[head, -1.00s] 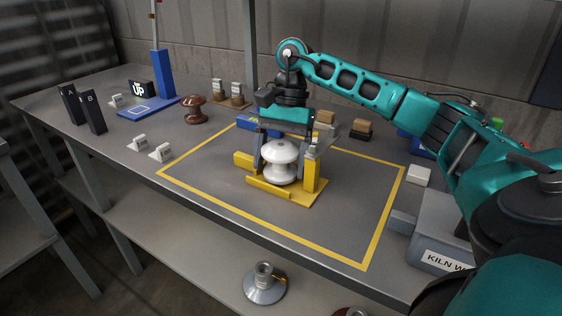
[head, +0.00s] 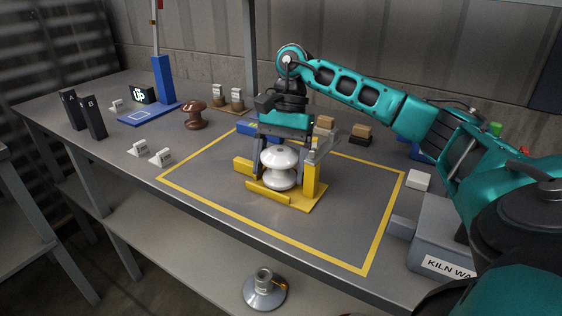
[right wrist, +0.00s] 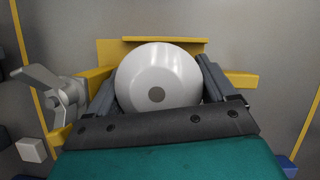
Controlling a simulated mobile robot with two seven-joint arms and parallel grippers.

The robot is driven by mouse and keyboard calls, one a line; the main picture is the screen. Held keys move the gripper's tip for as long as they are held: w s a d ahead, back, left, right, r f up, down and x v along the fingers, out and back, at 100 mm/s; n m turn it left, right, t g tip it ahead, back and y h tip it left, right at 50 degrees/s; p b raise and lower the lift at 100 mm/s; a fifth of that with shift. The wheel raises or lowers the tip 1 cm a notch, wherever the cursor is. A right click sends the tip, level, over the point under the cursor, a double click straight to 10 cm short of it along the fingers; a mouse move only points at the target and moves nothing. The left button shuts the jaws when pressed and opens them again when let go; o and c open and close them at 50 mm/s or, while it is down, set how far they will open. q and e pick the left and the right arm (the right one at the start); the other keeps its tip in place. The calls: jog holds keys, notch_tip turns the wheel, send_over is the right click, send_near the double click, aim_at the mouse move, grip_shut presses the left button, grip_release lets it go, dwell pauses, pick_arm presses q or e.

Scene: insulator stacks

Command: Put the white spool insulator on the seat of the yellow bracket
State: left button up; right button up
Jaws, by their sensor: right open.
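The white spool insulator (head: 279,167) stands upright on the seat of the yellow bracket (head: 311,180), between its side walls. The right wrist view shows the insulator's round top (right wrist: 157,78) with a grey spot. My right gripper (head: 284,160) is above and around it, with its fingers on either side of the insulator. In the right wrist view the jaws (right wrist: 158,88) are open; whether a finger still touches the insulator I cannot tell. My left gripper is not in view.
A grey clamp handle (right wrist: 55,88) juts beside the bracket. A yellow outline (head: 379,236) surrounds the bracket on the grey table. A brown insulator (head: 194,113), small white labels (head: 161,157) and black A and B blocks (head: 92,117) stand left. A grey kiln box (head: 440,235) is at right.

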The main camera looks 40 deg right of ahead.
aim_at(282, 146)
jog(key=p+v, duration=0.1)
jog(key=v, duration=0.4)
jog(key=shift+w+d+r, duration=0.1)
jog(key=shift+w+r, duration=0.1)
jog(key=shift+r, duration=0.05)
jog(key=p+v, duration=0.3)
jog(key=v, duration=0.3)
jog(key=shift+d+r+p, duration=0.1)
jog(key=shift+d+p, duration=0.05)
jog(key=shift+p, duration=0.15)
